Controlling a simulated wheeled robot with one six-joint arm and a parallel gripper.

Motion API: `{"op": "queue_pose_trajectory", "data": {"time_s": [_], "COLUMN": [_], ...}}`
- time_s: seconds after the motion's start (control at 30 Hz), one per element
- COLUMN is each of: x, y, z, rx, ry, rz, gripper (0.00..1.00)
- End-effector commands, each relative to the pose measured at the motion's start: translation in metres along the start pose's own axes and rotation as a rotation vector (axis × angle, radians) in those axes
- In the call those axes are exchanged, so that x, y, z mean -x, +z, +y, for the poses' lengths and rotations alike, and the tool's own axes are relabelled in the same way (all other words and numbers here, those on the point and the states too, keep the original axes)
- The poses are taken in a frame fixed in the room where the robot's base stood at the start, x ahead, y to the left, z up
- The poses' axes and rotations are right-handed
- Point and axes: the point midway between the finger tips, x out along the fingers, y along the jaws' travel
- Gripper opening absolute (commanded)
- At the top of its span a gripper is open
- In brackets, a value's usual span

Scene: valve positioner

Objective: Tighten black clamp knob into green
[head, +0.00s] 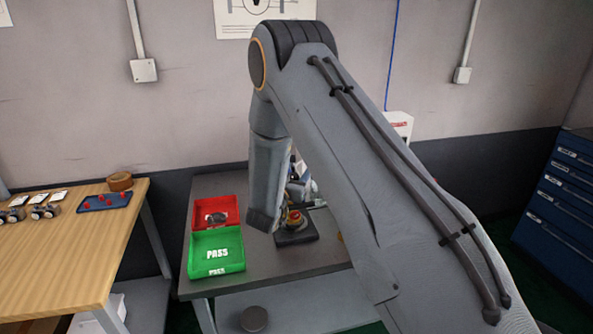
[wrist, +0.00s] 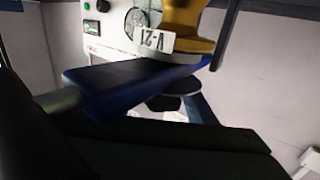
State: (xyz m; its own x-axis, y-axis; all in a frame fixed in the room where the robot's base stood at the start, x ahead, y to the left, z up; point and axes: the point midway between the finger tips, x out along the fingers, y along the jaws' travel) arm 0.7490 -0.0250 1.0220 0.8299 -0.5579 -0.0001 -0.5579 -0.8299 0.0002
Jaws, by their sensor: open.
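In the head view the valve fixture (head: 292,222) stands on the grey bench, with a red and yellow part on a dark base. My arm hides much of it. In the wrist view a yellow body (wrist: 188,18) carries a white tag reading V-21. A blue part (wrist: 125,88) with a grey rod at its left end crosses in front of it. A small dark rounded piece (wrist: 164,103) shows below; I cannot tell if it is the black clamp knob. No green zone on the clamp is visible. My gripper (wrist: 165,145) shows as dark shapes, open, with nothing seen between its jaws.
A red tray (head: 201,205) holding a dark round part and a green PASS tray (head: 232,257) stand left on the bench. A wooden table (head: 75,245) is further left, a blue drawer cabinet (head: 562,200) at right. A white box with a green light (wrist: 103,8) is behind.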

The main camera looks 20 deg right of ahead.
Motion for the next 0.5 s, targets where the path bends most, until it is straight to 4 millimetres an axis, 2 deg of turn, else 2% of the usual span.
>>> {"op": "queue_pose_trajectory", "data": {"time_s": [0.03, 0.27, 0.3, 0.5], "x": [0.0001, 0.0003, 0.0003, 0.0003], "y": [0.0001, 0.0001, 0.0, 0.0003], "z": [-0.0001, -0.0001, -0.0001, -0.0002], "rx": [0.0, 0.0, 0.0, -0.001], "ry": [0.0, 0.0, 0.0, 0.012], "rz": [0.0, 0.0, 0.0, 0.0], "gripper": [0.52, 0.13, 0.11, 0.11]}}
